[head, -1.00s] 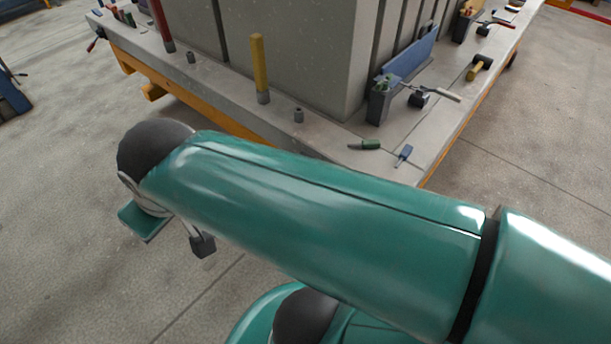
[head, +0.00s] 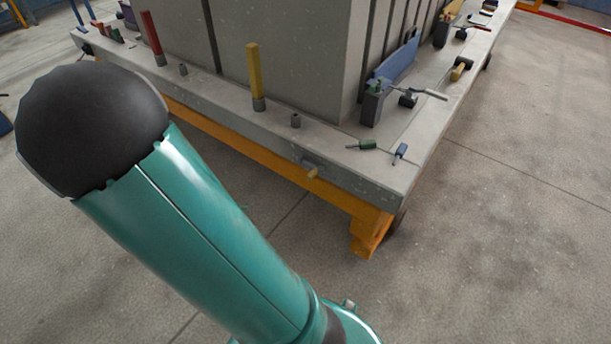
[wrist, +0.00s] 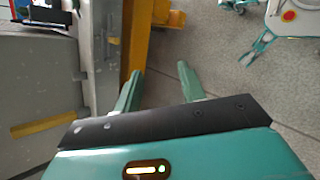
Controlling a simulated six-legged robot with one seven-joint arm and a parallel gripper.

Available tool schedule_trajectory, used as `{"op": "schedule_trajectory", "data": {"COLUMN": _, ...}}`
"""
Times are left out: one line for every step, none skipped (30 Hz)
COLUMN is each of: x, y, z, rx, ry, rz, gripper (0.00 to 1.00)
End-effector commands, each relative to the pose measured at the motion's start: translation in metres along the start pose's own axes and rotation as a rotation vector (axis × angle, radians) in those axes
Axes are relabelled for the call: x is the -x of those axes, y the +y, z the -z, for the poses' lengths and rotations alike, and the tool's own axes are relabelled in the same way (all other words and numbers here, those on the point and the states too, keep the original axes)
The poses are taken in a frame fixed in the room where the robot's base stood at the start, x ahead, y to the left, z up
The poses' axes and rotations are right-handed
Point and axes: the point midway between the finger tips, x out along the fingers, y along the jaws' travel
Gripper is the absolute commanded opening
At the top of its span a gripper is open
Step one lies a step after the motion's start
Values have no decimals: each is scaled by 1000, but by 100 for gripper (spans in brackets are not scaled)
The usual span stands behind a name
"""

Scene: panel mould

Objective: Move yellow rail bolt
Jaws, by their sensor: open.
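The yellow rail bolt (head: 255,72) stands upright in a grey collar on the near ledge of the mould table (head: 222,92), close to the grey panel face. In the wrist view a yellow bar, which looks like this bolt (wrist: 42,126), lies across the left side, outside the jaws. My gripper (wrist: 159,72) is open and empty, its two green fingers apart over the table's orange frame and the floor. In the head view my gripper is not visible; my arm fills the lower left.
A red bolt (head: 152,38) stands left of the yellow one. Short grey sockets (head: 295,120) sit on the ledge. A green-handled tool (head: 363,145), a blue-handled tool (head: 400,151) and a grey holder (head: 372,108) are near the right corner. Floor at right is clear.

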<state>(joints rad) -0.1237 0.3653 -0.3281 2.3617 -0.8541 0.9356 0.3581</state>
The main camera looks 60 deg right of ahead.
Motion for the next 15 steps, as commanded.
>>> {"op": "schedule_trajectory", "data": {"x": -16, "y": 0, "z": 2, "rx": 35, "ry": -43, "rz": -45, "gripper": 40}}
{"op": "schedule_trajectory", "data": {"x": -24, "y": 1, "z": 4, "rx": 52, "ry": -64, "rz": -73, "gripper": 40}}
{"op": "schedule_trajectory", "data": {"x": -35, "y": 3, "z": 5, "rx": 78, "ry": -91, "rz": -110, "gripper": 40}}
{"op": "schedule_trajectory", "data": {"x": -43, "y": 4, "z": 6, "rx": 96, "ry": -110, "rz": -138, "gripper": 40}}
{"op": "schedule_trajectory", "data": {"x": -51, "y": 6, "z": 7, "rx": 115, "ry": -129, "rz": -166, "gripper": 40}}
{"op": "schedule_trajectory", "data": {"x": -62, "y": 8, "z": 8, "rx": 143, "ry": -154, "rz": -204, "gripper": 40}}
{"op": "schedule_trajectory", "data": {"x": -69, "y": 9, "z": 9, "rx": 163, "ry": -172, "rz": -233, "gripper": 40}}
{"op": "schedule_trajectory", "data": {"x": -76, "y": 11, "z": 10, "rx": 186, "ry": -189, "rz": -261, "gripper": 40}}
{"op": "schedule_trajectory", "data": {"x": -86, "y": 13, "z": 10, "rx": 215, "ry": -212, "rz": -300, "gripper": 40}}
{"op": "schedule_trajectory", "data": {"x": -94, "y": 15, "z": 11, "rx": 238, "ry": -228, "rz": -329, "gripper": 40}}
{"op": "schedule_trajectory", "data": {"x": -101, "y": 16, "z": 12, "rx": 262, "ry": -243, "rz": -357, "gripper": 40}}
{"op": "schedule_trajectory", "data": {"x": -110, "y": 19, "z": 13, "rx": 292, "ry": -262, "rz": -395, "gripper": 40}}
{"op": "schedule_trajectory", "data": {"x": -117, "y": 21, "z": 13, "rx": 318, "ry": -276, "rz": -424, "gripper": 40}}
{"op": "schedule_trajectory", "data": {"x": -124, "y": 22, "z": 14, "rx": 344, "ry": -290, "rz": -452, "gripper": 40}}
{"op": "schedule_trajectory", "data": {"x": -132, "y": 25, "z": 14, "rx": 378, "ry": -308, "rz": -490, "gripper": 40}}
